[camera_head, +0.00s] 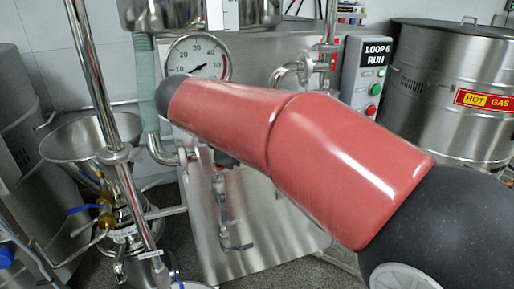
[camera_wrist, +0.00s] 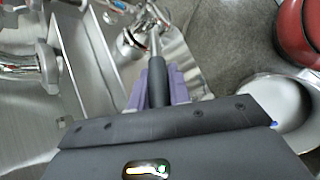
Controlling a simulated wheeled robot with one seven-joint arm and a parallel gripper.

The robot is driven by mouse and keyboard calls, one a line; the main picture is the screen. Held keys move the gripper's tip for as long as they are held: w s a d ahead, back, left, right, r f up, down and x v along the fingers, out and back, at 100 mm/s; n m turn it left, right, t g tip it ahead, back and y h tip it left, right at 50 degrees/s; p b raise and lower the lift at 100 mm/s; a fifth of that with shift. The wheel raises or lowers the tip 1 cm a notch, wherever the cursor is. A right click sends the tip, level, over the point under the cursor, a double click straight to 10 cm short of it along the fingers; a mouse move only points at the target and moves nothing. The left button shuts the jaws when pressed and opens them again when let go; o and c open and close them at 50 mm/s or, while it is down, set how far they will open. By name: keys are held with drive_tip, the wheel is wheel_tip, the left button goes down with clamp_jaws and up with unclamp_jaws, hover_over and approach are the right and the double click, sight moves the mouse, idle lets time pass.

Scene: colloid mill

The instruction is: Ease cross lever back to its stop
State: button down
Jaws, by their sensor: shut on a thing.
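In the wrist view, the cross lever (camera_wrist: 157,80) shows as a black grip on a thin metal rod. The rod runs up the picture towards a steel fitting. My gripper (camera_wrist: 158,88) has purple finger pads, one on each side of the black grip, and is shut on it. The lower end of the grip is hidden behind the dark gripper body. In the head view, my red arm crosses the middle, and I cannot make out the gripper or the lever there.
A steel funnel (camera_head: 85,140) with pipes and blue-handled valves stands at the left. A steel cabinet (camera_head: 255,215) with a dial gauge (camera_head: 199,57) is behind my arm. A steel drum (camera_head: 440,95) labelled hot gas is at the right. A white bucket (camera_wrist: 262,92) shows in the wrist view.

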drive_tip(key=shift+f, duration=0.15)
drive_tip(key=c, duration=1.3)
unclamp_jaws()
drive_tip(key=shift+s+a, duration=0.1)
drive_tip(key=p+v, duration=0.1)
drive_tip(key=v, duration=0.6)
drive_tip(key=shift+a+r, duration=0.2)
drive_tip(key=shift+r, duration=0.1)
drive_tip(key=shift+s, duration=0.15)
